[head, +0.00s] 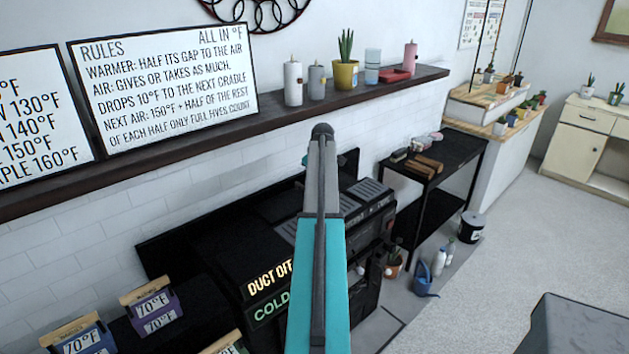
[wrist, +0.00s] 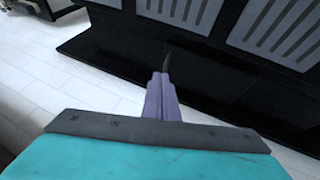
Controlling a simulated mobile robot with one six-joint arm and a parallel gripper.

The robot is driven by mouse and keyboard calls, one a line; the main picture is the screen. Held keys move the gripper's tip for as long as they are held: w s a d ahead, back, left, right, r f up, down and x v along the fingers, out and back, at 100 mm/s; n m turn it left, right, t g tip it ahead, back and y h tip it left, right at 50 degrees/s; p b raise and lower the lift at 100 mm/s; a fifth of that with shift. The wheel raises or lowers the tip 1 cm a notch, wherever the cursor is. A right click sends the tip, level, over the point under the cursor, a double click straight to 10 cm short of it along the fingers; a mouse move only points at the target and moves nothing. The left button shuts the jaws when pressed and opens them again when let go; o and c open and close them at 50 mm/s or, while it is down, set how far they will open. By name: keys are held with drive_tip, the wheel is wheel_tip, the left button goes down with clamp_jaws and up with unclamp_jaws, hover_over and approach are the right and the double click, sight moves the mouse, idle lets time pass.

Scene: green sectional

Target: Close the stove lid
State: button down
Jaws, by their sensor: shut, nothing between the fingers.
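The black stove (head: 370,195) stands against the white tiled wall, partly hidden behind my arm in the head view. Its top with grey slatted grates (wrist: 187,10) is uncovered and shows along the top of the wrist view. A long black panel (wrist: 225,85), seemingly the raised lid, runs between the grates and the white tiles. My gripper (wrist: 167,65) is shut and empty, its fingertips in front of this panel; I cannot tell whether they touch it. In the head view my arm points away towards the wall, and its fingers are hard to make out.
A dark wall shelf (head: 240,110) with candles and a potted plant runs above the stove. A black side table (head: 455,150) stands to the right, with a blue watering can (head: 424,280) on the floor nearby. Boxes marked 70°F (head: 150,305) sit at lower left. Open floor lies right.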

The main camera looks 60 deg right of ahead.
drive_tip(key=shift+v, duration=1.25)
drive_tip(key=shift+d, duration=0.15)
